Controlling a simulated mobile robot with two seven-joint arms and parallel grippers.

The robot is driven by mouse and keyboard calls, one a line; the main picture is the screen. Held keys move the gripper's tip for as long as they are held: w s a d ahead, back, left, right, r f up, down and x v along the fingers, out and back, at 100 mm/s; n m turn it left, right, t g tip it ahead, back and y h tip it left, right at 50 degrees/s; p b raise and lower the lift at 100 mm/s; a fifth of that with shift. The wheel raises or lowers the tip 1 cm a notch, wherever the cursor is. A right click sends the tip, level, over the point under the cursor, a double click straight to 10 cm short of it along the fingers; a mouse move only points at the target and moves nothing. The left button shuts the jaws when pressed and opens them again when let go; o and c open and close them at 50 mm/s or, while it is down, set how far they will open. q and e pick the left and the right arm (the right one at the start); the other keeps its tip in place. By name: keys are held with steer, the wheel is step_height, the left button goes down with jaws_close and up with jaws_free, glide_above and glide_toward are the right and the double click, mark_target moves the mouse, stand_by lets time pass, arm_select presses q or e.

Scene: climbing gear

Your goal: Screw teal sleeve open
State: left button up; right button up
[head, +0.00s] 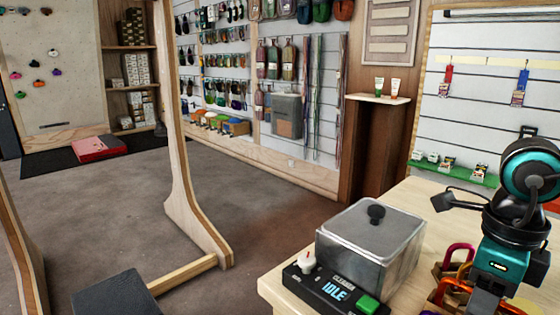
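Several coloured loops that look like carabiners lie in a wooden tray (437,272) at the bottom right of the head view. A crimson one (459,247) stands at the back and an orange one (447,290) is nearer. A teal and black jointed body (497,258) with a round teal-ringed top covers much of the tray. I cannot make out a teal sleeve on any of the loops; it may be hidden or outside the picture.
A wooden frame (182,165) stands left, on open floor. Gear walls line the back.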

steer(key=shift+r, duration=0.1)
steer(key=shift+w+d, duration=0.5)
steer(key=shift+d, duration=0.15)
stand_by(0.3)
steer(key=shift+r, duration=0.2)
steer(key=shift+r+p, duration=0.4)
steer(key=shift+r, duration=0.3)
steer(key=shift+r+p, duration=0.3)
steer(key=shift+r, duration=0.2)
